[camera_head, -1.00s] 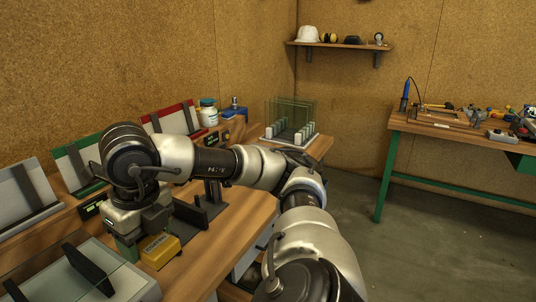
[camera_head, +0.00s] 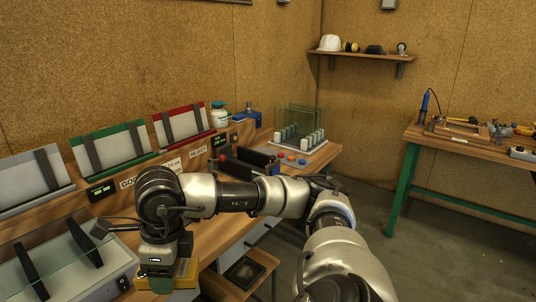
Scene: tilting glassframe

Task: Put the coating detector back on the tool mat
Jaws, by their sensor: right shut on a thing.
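The yellow coating detector (camera_head: 186,272) is at the bottom of the view, partly behind my right gripper (camera_head: 157,274). That gripper points down and is shut on the detector. A green piece shows at the fingertips; I cannot tell whether it belongs to the gripper. Whether the detector touches the bench is hidden. My left gripper is not in view.
A glass pane with black bars (camera_head: 85,243) lies left of the gripper. Green (camera_head: 112,148) and red (camera_head: 182,124) framed racks line the back. A glass-sheet rack (camera_head: 300,130) stands at the bench's far end.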

